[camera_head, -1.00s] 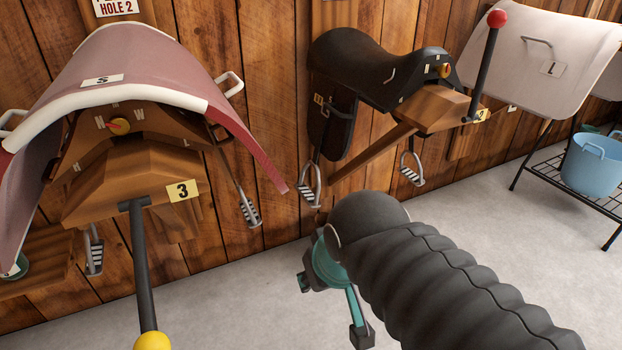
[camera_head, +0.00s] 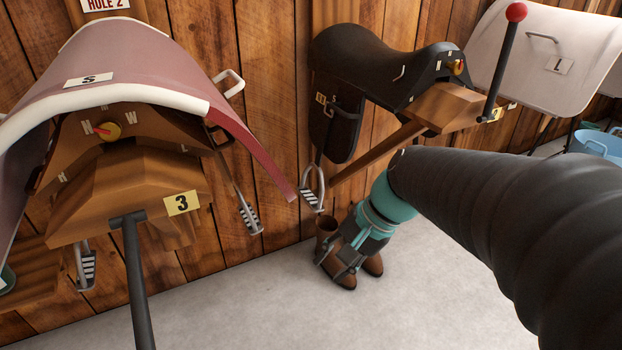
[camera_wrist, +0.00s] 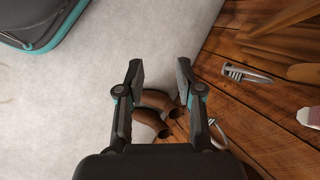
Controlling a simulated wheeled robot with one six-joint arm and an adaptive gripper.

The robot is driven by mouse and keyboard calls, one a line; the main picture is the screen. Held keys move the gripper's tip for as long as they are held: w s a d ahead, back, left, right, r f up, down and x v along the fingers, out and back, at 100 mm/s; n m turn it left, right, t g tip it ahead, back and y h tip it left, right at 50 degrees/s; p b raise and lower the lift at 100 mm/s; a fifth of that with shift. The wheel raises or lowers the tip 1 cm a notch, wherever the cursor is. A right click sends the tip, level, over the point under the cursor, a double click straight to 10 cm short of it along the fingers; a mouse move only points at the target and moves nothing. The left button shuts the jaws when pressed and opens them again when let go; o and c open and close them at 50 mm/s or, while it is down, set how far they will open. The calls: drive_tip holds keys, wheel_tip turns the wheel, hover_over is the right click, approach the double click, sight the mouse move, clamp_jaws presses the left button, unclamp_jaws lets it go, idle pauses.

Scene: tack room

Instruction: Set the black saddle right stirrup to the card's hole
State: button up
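The black saddle (camera_head: 365,75) sits on a wooden rack on the wall, right of centre in the head view. One stirrup (camera_head: 313,188) hangs at its left side, below a dark flap with a small yellow tag (camera_head: 320,98). Its other stirrup is hidden behind my arm. A card (camera_head: 105,4) reading "HOLE 2" is cut off at the top edge, above the burgundy saddle. My gripper (camera_head: 338,262) is low, below the visible stirrup, near brown boots (camera_head: 372,265). In the wrist view my gripper (camera_wrist: 160,82) is open and empty, with the boots (camera_wrist: 152,122) beyond its fingers.
The burgundy saddle (camera_head: 150,62) on rack 3 (camera_head: 182,204) fills the left, with a lever (camera_head: 133,280) in front. A red-knobbed lever (camera_head: 503,65) stands by the black saddle. A pale saddle (camera_head: 545,60) and blue bucket (camera_head: 598,143) are right. The middle floor is clear.

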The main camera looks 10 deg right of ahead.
drive_tip(key=w+f+m+y, duration=0.2)
drive_tip(key=w+m+y, duration=0.25)
drive_tip(key=w, duration=0.25)
drive_tip(key=m+t+y+b, duration=0.2)
drive_tip(key=m+t+y, duration=0.3)
drive_tip(key=m+t, duration=0.75)
approach(322, 193)
drive_tip(key=w+a+m+g, duration=0.1)
drive_tip(key=w+a, duration=0.1)
drive_tip(key=w+a+r+m+g, duration=0.1)
drive_tip(key=w+a, duration=0.1)
drive_tip(key=w+a+m+g, duration=0.1)
drive_tip(key=w+a, duration=0.2)
drive_tip(key=shift+w+r+h+b, duration=0.1)
drive_tip(key=shift+r+h+b, duration=0.15)
drive_tip(key=shift+r+b, duration=0.1)
clamp_jaws()
drive_tip(key=shift+f, duration=0.1)
